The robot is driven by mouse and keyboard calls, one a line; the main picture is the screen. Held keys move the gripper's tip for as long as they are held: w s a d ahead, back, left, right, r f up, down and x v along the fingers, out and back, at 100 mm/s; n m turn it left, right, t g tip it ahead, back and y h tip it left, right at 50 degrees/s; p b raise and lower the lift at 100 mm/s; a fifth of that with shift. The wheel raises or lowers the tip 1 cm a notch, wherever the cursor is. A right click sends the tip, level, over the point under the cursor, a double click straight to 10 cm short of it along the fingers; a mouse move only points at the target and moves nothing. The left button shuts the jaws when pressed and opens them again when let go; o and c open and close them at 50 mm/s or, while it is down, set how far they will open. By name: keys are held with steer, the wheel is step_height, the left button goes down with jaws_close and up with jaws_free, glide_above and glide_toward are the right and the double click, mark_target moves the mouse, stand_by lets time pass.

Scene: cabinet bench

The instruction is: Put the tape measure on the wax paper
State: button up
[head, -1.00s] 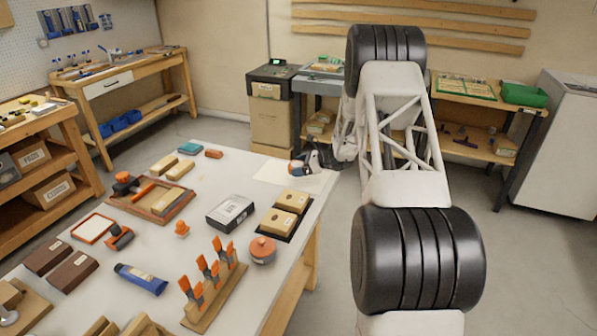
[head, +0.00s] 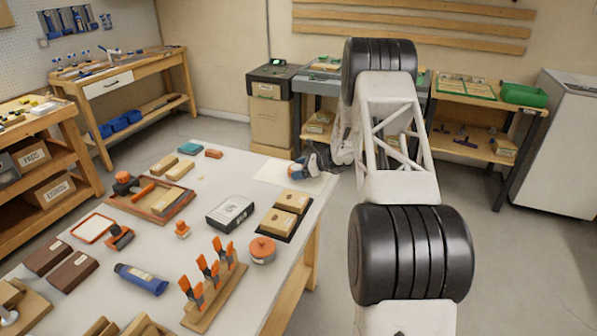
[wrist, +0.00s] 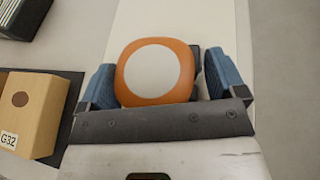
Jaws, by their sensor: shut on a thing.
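The tape measure (wrist: 153,73), a rounded orange case with a pale round face, sits between my fingers in the wrist view. My gripper (wrist: 158,82) with blue fingertips is shut on it. In the head view my gripper (head: 303,168) is at the far right corner of the bench, over or beside the right part of the wax paper (head: 272,174). The tape measure is mostly hidden there. The wax paper is a pale flat sheet, and it also shows under the tape measure in the wrist view (wrist: 175,18). I cannot tell whether the tape measure touches it.
Wooden blocks on a dark mat (head: 285,213) lie just in front of the paper. A dark grey box (head: 230,212), an orange-lidded pot (head: 262,249) and an orange clamp rack (head: 215,290) stand nearer. The bench's right edge is close to my gripper.

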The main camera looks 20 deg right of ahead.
steer(key=shift+f, duration=0.3)
steer(key=shift+f, duration=0.1)
steer(key=o, duration=0.8)
steer(key=v, duration=1.2)
steer(key=shift+s+a, duration=0.1)
